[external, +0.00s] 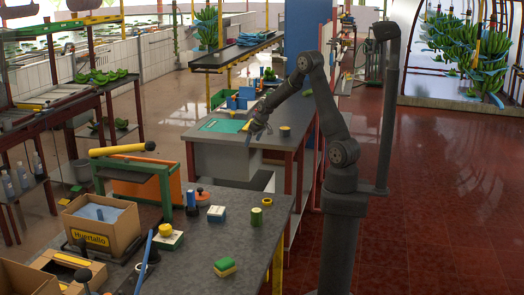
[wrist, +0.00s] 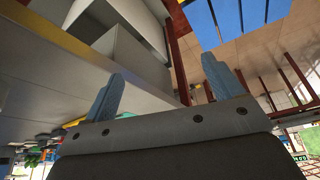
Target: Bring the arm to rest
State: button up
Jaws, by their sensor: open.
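My dark grey arm (external: 322,110) rises from its pedestal at the right and bends over to the left. My gripper (external: 254,131) hangs in the air near the edge of the grey counter with the green mat. In the wrist view my gripper (wrist: 162,80) shows two blue-grey fingers spread well apart. Nothing is between them. I cannot tell from the external view exactly how far the fingertips are from the counter.
A green mat (external: 223,125) lies on the counter. A nearer grey table (external: 230,240) holds a green-and-yellow sponge (external: 224,267) and small items. A cardboard box (external: 100,225) stands at left. Banana stems (external: 490,60) hang at far right. Red floor (external: 450,180) is clear.

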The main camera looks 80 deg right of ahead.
jog(key=w+a+f+n, duration=0.1)
jog(key=w+a+f, duration=0.1)
jog(key=a, duration=0.6)
jog(key=w+a+f+n+y, duration=0.1)
jog(key=w+a+f, duration=0.1)
jog(key=a, duration=0.7)
jog(key=shift+n, duration=0.3)
jog(key=o, duration=0.3)
